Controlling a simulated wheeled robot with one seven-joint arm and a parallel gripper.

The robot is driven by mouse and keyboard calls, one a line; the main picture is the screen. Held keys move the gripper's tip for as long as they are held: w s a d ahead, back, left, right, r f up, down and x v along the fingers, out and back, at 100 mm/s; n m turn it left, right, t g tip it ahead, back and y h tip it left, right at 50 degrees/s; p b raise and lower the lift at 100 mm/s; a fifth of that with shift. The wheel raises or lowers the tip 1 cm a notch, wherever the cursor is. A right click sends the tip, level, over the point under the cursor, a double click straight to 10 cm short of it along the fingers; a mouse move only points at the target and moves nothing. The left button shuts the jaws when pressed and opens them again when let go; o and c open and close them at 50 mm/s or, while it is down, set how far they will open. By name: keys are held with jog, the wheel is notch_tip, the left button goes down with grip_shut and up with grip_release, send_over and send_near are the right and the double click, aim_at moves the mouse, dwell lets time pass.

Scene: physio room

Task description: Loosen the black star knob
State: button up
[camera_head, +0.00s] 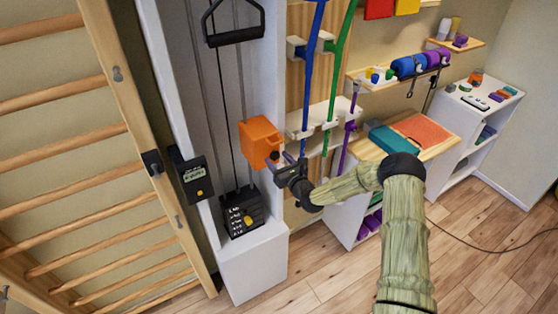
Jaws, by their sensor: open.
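A small dark knob (273,156) shows against the lower right of an orange box (259,141), which is fixed to the white column of a pulley machine. It looks like the black star knob, but its star shape is too small to make out. My gripper (280,161) is right at the knob, coming from the right, with its jaws open. The fingertips are small and partly merge with the knob, so I cannot tell whether they touch it or stand around it.
A weight stack (242,212) stands in the machine below the box. Wooden wall bars (70,105) are at left, with a black display box (193,177) beside them. Coloured poles (312,75) hang behind my gripper. A low cabinet (440,150) stands at right. The floor's right side is mostly clear.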

jog(key=c, duration=1)
jog(key=shift+o, duration=0.2)
jog(key=shift+f+n+b, duration=0.1)
jog(key=shift+n+b, duration=0.2)
jog(key=shift+b, duration=0.25)
